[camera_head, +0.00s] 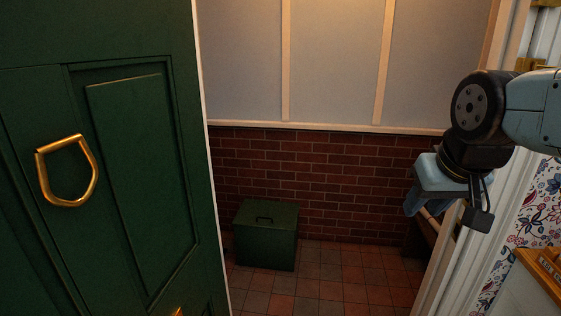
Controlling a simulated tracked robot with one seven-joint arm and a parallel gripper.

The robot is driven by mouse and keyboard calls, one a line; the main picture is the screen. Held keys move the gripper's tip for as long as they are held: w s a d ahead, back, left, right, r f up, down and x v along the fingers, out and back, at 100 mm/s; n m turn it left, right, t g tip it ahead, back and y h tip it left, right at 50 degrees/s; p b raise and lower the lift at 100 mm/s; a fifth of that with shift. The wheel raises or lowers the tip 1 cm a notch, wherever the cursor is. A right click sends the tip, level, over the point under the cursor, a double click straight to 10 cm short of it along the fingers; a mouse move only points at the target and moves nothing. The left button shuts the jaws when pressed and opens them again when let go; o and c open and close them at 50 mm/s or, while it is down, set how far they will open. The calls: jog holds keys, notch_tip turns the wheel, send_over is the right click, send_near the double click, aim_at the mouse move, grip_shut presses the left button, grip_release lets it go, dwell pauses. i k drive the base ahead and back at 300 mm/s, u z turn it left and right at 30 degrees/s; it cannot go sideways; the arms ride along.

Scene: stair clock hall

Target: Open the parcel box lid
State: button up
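The parcel box (262,248) is a dark green box standing on the tiled floor against the brick wall, beyond the doorway. Its lid (278,213) is down and has a small dark handle (264,218) on top. My gripper (424,207) is at the right of the view, pointing down, well apart from the box and nearer to me. Its blue fingers are seen at an angle, and I cannot tell whether they are open or shut. Nothing is visibly held.
A green door (130,170) with a brass knocker (68,170) fills the left. A white door frame (462,235) stands at the right, close to my arm. A brown bench-like thing (425,238) partly shows behind it. The red tiled floor (335,280) in front of the box is clear.

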aim_at(275, 215)
jog(key=u, duration=0.2)
jog(key=i, duration=2.95)
jog(key=u, duration=0.2)
